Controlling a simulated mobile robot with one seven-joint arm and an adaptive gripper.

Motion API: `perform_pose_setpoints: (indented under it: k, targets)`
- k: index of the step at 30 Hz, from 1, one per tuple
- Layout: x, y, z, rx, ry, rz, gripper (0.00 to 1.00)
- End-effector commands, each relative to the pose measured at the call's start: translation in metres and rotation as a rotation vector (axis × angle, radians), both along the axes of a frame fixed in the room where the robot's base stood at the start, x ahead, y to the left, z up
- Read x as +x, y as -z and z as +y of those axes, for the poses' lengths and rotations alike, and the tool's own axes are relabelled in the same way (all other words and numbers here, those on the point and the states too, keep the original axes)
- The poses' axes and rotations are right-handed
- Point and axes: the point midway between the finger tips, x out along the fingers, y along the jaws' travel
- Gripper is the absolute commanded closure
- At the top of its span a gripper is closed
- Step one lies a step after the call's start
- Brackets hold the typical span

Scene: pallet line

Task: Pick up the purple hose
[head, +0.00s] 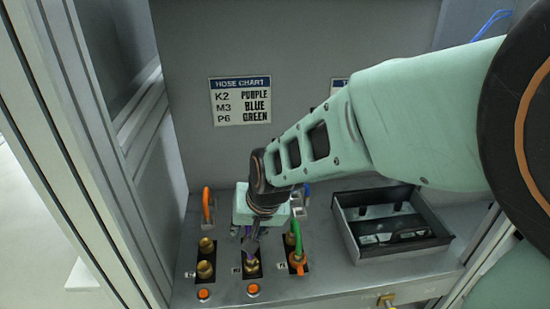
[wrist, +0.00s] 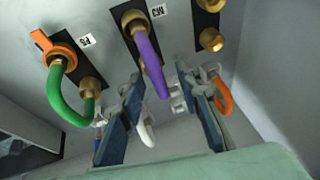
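The purple hose (wrist: 151,62) hangs from a brass fitting (wrist: 131,19) on the middle black plate in the wrist view. In the head view only a small purple piece (head: 247,244) shows below my gripper. My gripper (wrist: 159,84) is open, with its two blue-padded fingers on either side of the hose's free lower end. I cannot tell whether either finger touches the hose. In the head view my wrist and gripper (head: 251,235) cover most of the middle port.
A green hose (wrist: 58,103) with an orange-handled fitting (wrist: 52,47) is beside it. An orange hose (wrist: 224,96) and a white hose (wrist: 147,131) hang beyond the fingers. A black tray (head: 347,236) stands right. A hose chart (head: 240,101) is on the back wall.

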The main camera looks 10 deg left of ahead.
Motion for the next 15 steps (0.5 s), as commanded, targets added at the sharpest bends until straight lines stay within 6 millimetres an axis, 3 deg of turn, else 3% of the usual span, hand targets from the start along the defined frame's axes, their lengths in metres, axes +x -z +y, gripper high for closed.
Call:
perform_pose_setpoints:
  k: [8, 15]
  targets:
    - [-0.0013, 0.0036, -0.0002, 0.0, 0.0, -0.001, 0.69]
    - [-0.0012, 0.0036, -0.0002, 0.0, 0.0, -0.001, 0.94]
